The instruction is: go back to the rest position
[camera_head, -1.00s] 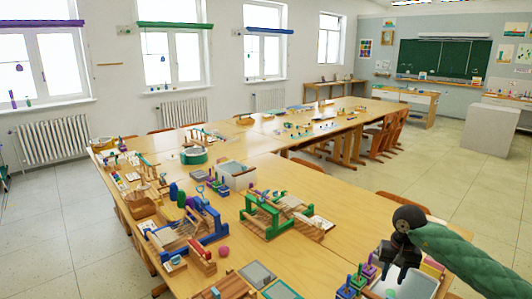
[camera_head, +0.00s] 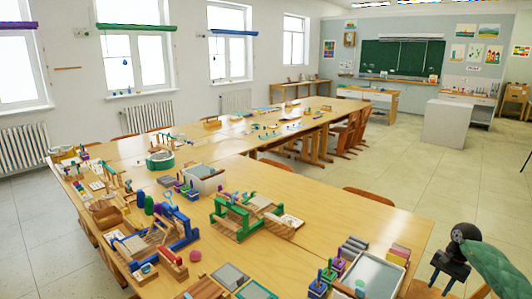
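My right gripper (camera_head: 447,270) is at the lower right of the head view. It is black, on a green arm that comes in from the right edge. It hangs beside the table's right edge, to the right of a grey tray, and touches nothing that I can see. Its two fingers point down with a gap between them, and nothing shows between them. My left gripper and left arm are not in view.
A long wooden table (camera_head: 330,206) fills the middle. Near its right end lie a grey tray (camera_head: 372,272) and coloured blocks. A green loom (camera_head: 237,218) and a blue loom (camera_head: 183,227) stand further left. Open floor (camera_head: 470,185) lies to the right.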

